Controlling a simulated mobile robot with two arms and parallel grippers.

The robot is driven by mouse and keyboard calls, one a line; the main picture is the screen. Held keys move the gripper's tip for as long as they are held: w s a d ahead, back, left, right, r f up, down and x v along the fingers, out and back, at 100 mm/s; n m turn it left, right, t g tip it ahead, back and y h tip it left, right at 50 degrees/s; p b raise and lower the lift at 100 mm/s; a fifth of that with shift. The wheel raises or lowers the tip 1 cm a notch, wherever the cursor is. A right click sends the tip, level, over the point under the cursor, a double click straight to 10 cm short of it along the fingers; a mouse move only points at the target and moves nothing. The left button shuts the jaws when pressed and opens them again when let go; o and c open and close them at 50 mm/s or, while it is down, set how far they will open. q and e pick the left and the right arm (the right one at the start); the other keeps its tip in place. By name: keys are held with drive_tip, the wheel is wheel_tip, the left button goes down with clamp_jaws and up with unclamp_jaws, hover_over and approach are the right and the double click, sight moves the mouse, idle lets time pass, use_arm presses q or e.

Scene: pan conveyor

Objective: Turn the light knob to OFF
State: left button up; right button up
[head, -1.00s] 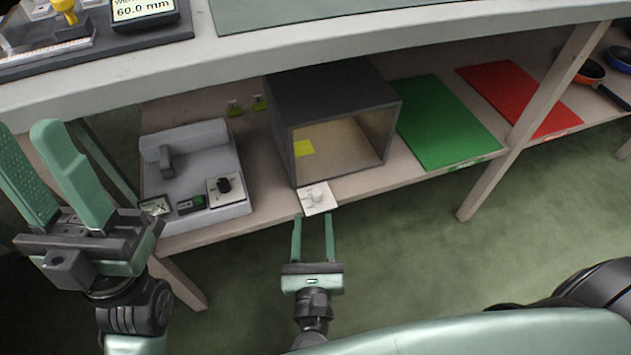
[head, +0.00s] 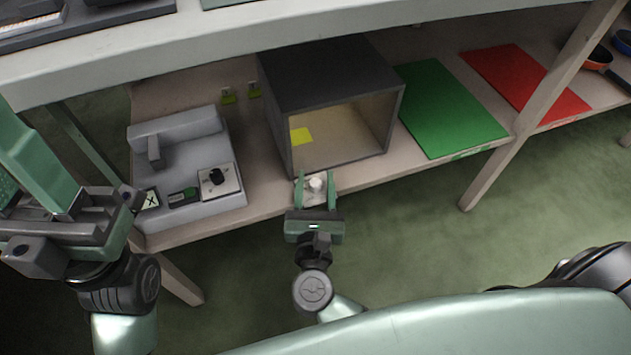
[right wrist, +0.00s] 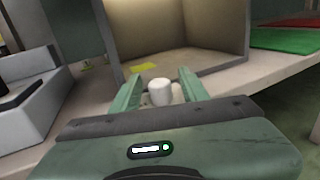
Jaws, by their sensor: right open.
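The light knob (head: 317,183) is a small white knob on a pale plate at the front edge of the shelf, just below the open grey box. My right gripper (head: 316,190) is open, with one finger on each side of the knob. In the right wrist view the white knob (right wrist: 160,91) stands between the two green fingertips (right wrist: 158,90), with a gap visible on both sides. The plate's markings are too small to read. My left gripper (head: 25,170) is at the left edge, partly cut off, its fingers apart and empty.
The grey box (head: 335,75) stands open behind the knob, with a yellow note inside. A grey device (head: 180,160) with a black knob (head: 216,176) sits to the left. Green (head: 450,105) and red (head: 525,85) mats lie to the right. The tabletop (head: 230,50) overhangs the shelf.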

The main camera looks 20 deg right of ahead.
clamp_jaws()
